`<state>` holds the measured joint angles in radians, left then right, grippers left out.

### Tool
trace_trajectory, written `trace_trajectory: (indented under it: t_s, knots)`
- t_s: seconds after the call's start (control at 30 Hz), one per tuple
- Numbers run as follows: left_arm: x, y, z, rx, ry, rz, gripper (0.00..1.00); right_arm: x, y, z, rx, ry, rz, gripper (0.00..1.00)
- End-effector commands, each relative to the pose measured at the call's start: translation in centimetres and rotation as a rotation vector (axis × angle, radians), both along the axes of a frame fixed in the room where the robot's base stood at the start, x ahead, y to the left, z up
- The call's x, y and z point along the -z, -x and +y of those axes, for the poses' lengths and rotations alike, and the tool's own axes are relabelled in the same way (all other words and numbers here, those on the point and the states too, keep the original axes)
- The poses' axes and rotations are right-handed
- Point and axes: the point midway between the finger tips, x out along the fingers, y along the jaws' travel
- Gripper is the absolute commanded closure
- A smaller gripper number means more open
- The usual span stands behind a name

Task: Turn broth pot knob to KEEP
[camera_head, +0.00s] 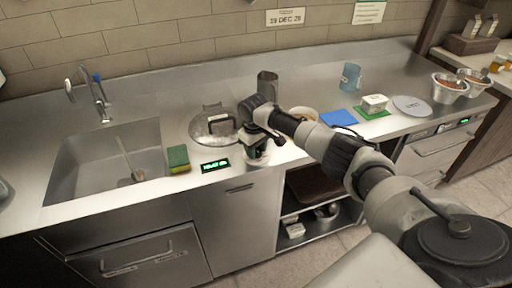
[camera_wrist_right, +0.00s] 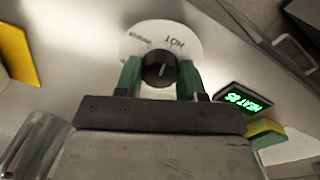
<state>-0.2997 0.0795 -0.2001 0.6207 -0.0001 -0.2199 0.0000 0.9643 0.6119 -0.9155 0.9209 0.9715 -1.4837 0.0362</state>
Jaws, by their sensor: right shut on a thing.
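The broth pot knob (camera_wrist_right: 158,72) is black and round with a pale pointer line. It sits on a white dial plate (camera_wrist_right: 181,38) that reads HOT beside the knob; a smaller word on the plate is too small to read. My right gripper (camera_wrist_right: 160,68) is shut on the knob, with a green finger on each side. In the head view my right gripper (camera_head: 257,150) is at the counter's front edge and mostly hides the knob. A lit green display (camera_wrist_right: 243,98) reads HEAT 85. A glass-lidded pot (camera_head: 199,133) is set in the counter behind it. My left gripper is not in view.
A green and yellow sponge (camera_head: 178,158) lies left of the display (camera_head: 215,165), beside the sink (camera_head: 84,165). A metal cylinder (camera_head: 267,80) stands behind my gripper. A blue cloth (camera_head: 338,118) and a white box (camera_head: 375,102) are to the right.

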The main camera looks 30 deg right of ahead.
Motion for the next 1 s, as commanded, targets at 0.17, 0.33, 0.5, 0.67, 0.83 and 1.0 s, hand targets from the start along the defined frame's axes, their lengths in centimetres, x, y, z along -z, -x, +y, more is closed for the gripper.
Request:
trace_trajectory:
  t_s: [0.17, 0.33, 0.5, 0.67, 0.83, 1.0]
  knots:
    - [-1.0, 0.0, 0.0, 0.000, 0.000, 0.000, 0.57, -0.3, 0.0, 0.0, -0.156, 0.000, -0.001, 0.84]
    - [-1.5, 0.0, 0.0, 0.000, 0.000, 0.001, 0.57, -0.2, 0.0, 0.0, -0.320, 0.000, -0.003, 0.84]
    - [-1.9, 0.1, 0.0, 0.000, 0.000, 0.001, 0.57, -0.2, 0.0, 0.0, -0.480, 0.000, -0.004, 0.84]
    - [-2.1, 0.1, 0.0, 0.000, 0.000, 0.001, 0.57, -0.2, 0.0, 0.0, -0.632, -0.001, -0.005, 0.84]
    - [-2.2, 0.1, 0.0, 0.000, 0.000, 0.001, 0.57, -0.2, 0.0, 0.0, -0.794, 0.000, -0.004, 0.84]
    - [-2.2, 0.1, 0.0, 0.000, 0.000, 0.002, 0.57, -0.2, 0.0, 0.0, -0.955, 0.001, -0.006, 0.84]
